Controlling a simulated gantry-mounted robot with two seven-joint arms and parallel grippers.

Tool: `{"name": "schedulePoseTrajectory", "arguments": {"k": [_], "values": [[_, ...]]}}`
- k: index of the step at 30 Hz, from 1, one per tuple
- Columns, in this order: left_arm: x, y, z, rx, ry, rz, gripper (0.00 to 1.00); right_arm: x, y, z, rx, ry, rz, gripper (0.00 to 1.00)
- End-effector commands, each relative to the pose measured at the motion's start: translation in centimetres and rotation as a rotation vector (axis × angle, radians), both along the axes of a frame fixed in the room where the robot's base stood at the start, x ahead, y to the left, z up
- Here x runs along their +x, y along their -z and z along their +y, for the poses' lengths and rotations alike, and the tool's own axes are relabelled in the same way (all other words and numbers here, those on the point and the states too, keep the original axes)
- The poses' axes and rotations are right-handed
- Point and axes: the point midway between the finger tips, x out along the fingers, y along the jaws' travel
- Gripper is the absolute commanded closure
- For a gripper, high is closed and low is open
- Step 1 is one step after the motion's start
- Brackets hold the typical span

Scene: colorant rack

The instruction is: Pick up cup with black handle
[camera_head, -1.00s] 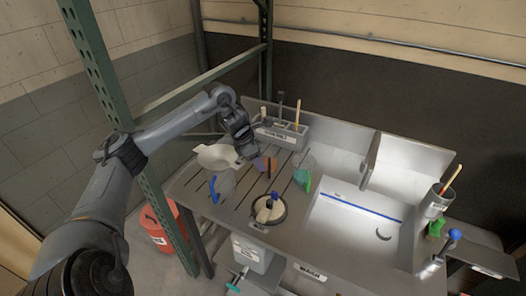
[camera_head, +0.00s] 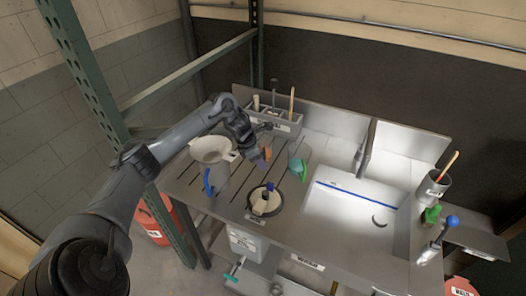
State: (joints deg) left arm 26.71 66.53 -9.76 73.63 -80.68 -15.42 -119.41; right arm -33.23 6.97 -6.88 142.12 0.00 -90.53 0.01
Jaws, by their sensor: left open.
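A clear cup with a green handle (camera_head: 299,167) stands to the right of the gripper. My right gripper is not in view.
A dark round bowl (camera_head: 264,200) with a blue-topped tool stands in front. A metal caddy (camera_head: 274,120) with upright tools stands behind. The sink (camera_head: 360,211) is at right. A green rack post (camera_head: 84,72) rises beside my left arm.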

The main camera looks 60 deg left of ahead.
Motion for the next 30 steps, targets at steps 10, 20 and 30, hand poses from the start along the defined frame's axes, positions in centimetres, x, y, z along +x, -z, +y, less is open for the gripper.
{"name": "schedulePoseTrajectory", "arguments": {"k": [10, 20, 30], "values": [[0.9, 2.1, -0.2, 0.001, 0.0, -0.001, 0.58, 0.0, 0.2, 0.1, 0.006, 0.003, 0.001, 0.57], [0.9, 2.0, -0.2, 0.001, 0.0, -0.001, 0.85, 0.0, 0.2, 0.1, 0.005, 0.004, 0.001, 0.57], [0.9, 2.0, -0.2, 0.0, 0.0, -0.002, 1.0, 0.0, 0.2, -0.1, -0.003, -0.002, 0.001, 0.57]]}}
